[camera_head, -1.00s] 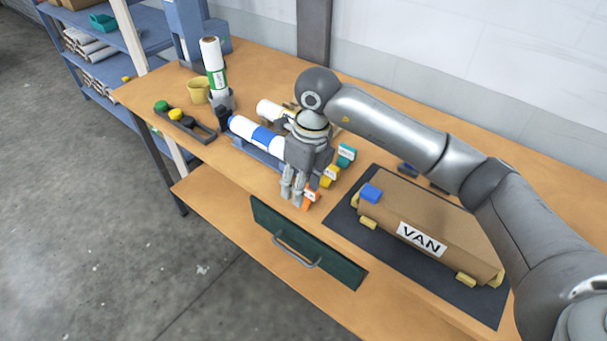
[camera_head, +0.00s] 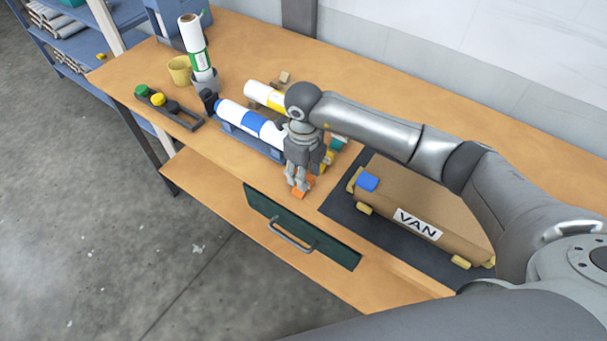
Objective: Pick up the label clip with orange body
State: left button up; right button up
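The orange label clip (camera_head: 299,194) lies near the front edge of the wooden bench, at the near end of a row of clips. My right gripper (camera_head: 297,187) points down over it, with its fingers at the clip and covering part of it. Orange shows below and to the right of the fingers. I cannot tell whether the fingers are closed on the clip. A yellow clip (camera_head: 327,159) and a teal clip (camera_head: 338,143) sit behind it, partly hidden by the gripper. My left gripper is not in view.
A blue-banded roll (camera_head: 252,125) lies on a blue cradle left of the gripper. A cardboard box marked VAN (camera_head: 430,205) sits on a dark mat (camera_head: 345,207) to the right. A green drawer front (camera_head: 300,230) is below the bench edge.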

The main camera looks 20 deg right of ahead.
jog(key=shift+f, duration=0.95)
jog(key=shift+c, duration=1.6)
grip_shut()
jog(key=shift+r+b, duration=0.5)
jog(key=shift+r, duration=0.15)
pick_arm(q)
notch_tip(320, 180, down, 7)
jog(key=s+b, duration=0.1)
jog(key=b, duration=0.5)
pick_arm(e)
jog(key=s+a+r, duration=0.5)
jog(key=a+r, duration=0.7)
jog(key=a, duration=0.1)
jog(key=shift+a, duration=0.15)
